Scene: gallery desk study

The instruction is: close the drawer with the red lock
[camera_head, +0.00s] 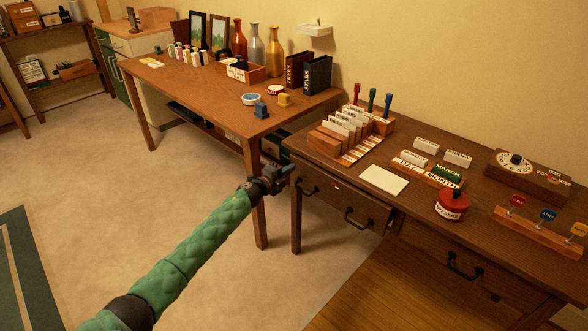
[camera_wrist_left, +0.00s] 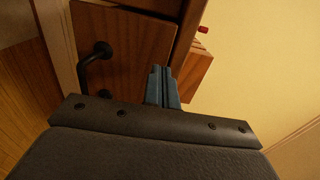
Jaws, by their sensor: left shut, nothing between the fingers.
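The wooden desk has a drawer front (camera_head: 345,206) with a dark curved handle and a small red and white spot, possibly the red lock (camera_head: 335,186). I cannot tell clearly how far this drawer stands out. My left gripper (camera_head: 287,172) is shut and empty, in front of the desk's left end, apart from the handle as far as I see. In the left wrist view the shut fingers (camera_wrist_left: 163,86) lie beside a wooden front (camera_wrist_left: 135,40) with a dark handle (camera_wrist_left: 95,62). A small red thing (camera_wrist_left: 203,30) shows beyond; I cannot tell what it is. My right gripper is out of view.
The desk top holds a card file (camera_head: 350,132), a red round container (camera_head: 452,204), a dial box (camera_head: 530,175) and a key rack (camera_head: 540,232). Another table (camera_head: 190,88) adjoins at the left, its leg (camera_head: 256,210) near my left arm. The floor in front is clear.

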